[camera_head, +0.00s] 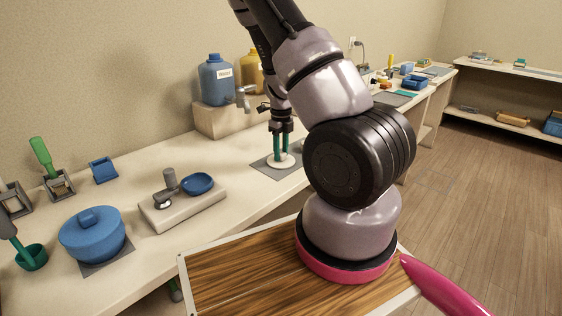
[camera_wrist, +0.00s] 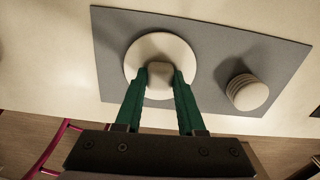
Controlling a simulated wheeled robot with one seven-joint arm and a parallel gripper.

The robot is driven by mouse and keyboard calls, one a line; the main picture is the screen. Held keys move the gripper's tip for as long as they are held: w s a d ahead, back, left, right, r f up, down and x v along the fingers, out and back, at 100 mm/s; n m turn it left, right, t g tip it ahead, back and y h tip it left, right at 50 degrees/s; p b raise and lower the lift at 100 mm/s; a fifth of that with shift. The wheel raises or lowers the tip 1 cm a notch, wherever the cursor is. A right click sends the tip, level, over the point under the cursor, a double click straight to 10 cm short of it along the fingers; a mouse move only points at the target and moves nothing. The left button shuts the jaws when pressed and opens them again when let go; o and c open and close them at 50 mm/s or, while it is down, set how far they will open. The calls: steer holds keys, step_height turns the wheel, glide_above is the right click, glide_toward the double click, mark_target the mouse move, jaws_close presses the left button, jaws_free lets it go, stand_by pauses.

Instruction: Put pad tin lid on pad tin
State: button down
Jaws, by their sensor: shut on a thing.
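My gripper (camera_wrist: 159,82) is shut on the square knob of the round white pad tin lid (camera_wrist: 137,51), with one green finger on each side of the knob. In the head view my gripper (camera_head: 281,150) points down and the lid (camera_head: 283,164) is just under it, at or very close to the grey mat. I cannot tell whether the lid touches the mat or something beneath it. A small pale ribbed cylinder (camera_wrist: 248,92) stands to the right on the same mat in the wrist view; I cannot tell if it is the pad tin or a stack of pads.
The grey mat (camera_head: 264,169) lies on the long cream counter (camera_head: 160,150). A blue bottle (camera_head: 216,82) stands on a block behind. A grey slab (camera_head: 180,208) with a blue dish (camera_head: 198,184) and a blue lidded pot (camera_head: 92,235) are to the left. The counter between slab and mat is clear.

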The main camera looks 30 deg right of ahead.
steer(key=shift+r, duration=0.4)
stand_by(0.4)
steer(key=shift+r, duration=1.7)
steer(key=shift+d, duration=0.1)
